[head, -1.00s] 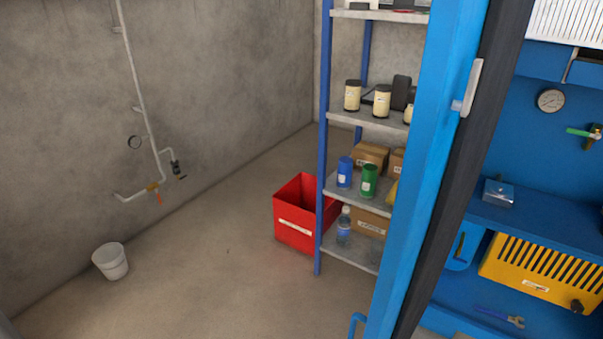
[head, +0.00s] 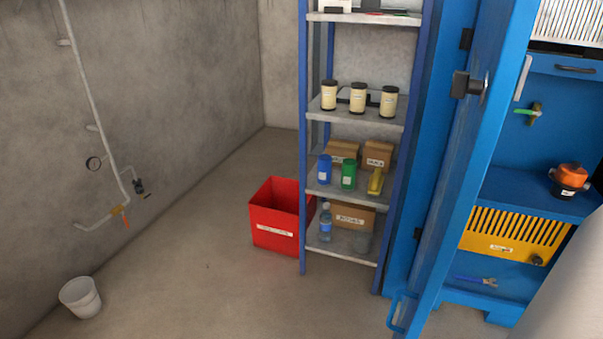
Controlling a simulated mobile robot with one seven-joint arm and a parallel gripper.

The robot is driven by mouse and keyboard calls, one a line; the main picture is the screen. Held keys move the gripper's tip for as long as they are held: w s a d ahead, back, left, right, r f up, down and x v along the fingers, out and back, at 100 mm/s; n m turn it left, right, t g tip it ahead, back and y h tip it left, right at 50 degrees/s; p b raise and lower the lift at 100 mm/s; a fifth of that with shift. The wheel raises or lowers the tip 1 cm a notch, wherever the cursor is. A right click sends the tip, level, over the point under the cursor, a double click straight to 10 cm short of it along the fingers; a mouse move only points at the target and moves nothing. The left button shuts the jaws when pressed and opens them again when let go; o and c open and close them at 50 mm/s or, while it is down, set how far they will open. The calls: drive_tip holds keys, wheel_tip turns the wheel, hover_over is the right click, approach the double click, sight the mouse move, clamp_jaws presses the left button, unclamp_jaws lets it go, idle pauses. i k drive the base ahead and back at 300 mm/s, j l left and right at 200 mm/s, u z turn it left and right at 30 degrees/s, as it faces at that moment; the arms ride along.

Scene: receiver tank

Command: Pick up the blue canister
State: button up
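The blue canister (head: 324,169) stands upright on a middle shelf (head: 334,190) of the shelving rack, at the left end, with a pale label on its front. A green canister (head: 348,175) stands just to its right, and a yellow item (head: 376,181) is farther right. Cardboard boxes (head: 343,151) sit behind them on the same shelf. My gripper is not in view; nothing is seen touching the blue canister.
A red bin (head: 275,238) stands on the floor left of the rack. The open blue cabinet door (head: 455,180) stands right of the rack. A white bucket (head: 80,297) is by the left wall, near pipes (head: 92,110). The floor in front is clear.

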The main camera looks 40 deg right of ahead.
sight(325, 161)
drive_tip(key=i+j+z, duration=0.1)
drive_tip(key=i+j, duration=0.7)
drive_tip(key=i+z, duration=0.5)
drive_tip(key=i+j+z, duration=0.25)
drive_tip(key=i+z, duration=0.2)
drive_tip(key=i+j+z, duration=0.1)
drive_tip(key=z, duration=0.35)
drive_tip(key=i+j+z, duration=0.2)
drive_tip(key=z, duration=0.2)
drive_tip(key=i+j+z, duration=0.2)
drive_tip(key=z, duration=0.25)
drive_tip(key=i+j+z, duration=0.1)
drive_tip(key=j+z, duration=0.5)
drive_tip(key=z, duration=0.25)
drive_tip(key=i+j+z, duration=0.35)
drive_tip(key=i, duration=0.25)
drive_tip(key=j, duration=0.1)
